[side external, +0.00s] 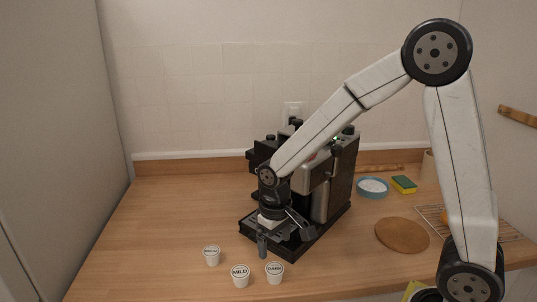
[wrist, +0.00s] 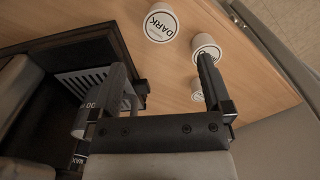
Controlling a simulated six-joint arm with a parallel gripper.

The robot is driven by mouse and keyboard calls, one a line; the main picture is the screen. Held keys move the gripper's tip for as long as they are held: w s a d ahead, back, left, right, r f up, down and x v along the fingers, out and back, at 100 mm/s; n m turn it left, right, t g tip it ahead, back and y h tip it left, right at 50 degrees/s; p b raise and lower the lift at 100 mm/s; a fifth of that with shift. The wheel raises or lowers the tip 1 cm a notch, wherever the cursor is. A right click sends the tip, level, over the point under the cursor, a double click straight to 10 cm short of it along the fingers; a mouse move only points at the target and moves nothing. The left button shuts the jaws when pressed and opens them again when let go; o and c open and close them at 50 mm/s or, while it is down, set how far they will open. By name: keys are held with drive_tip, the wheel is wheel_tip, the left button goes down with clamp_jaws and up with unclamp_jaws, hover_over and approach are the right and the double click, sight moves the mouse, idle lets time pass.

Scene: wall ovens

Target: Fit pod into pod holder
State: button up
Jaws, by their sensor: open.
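Three small white pods stand on the wooden counter in front of the coffee machine (side external: 341,178). In the side view they are the DARK pod (side external: 275,272), the MILD pod (side external: 240,275) and a third pod (side external: 211,256) with an unclear label. In the wrist view the DARK pod (wrist: 160,25) is beyond the fingertips; another pod (wrist: 206,47) and the last pod (wrist: 197,92) are partly hidden by the right finger. My gripper (side external: 283,238) is open and empty, low at the machine's front; it also shows in the wrist view (wrist: 162,78). I cannot make out the pod holder.
The machine's slatted drip tray (wrist: 88,84) is beside my left finger in the wrist view. A blue bowl (side external: 373,187), a sponge (side external: 404,184), a round board (side external: 402,235) and a wire rack (side external: 433,214) are to the right. The counter's left side is clear.

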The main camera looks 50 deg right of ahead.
sight(275, 268)
drive_tip(key=shift+f, duration=0.1)
drive_tip(key=shift+f, duration=1.2)
drive_tip(key=shift+s+a+f, duration=0.1)
drive_tip(key=shift+f, duration=2.5)
clamp_jaws()
drive_tip(key=shift+r, duration=0.2)
wheel_tip(275, 268, up, 10)
drive_tip(key=shift+f, duration=0.15)
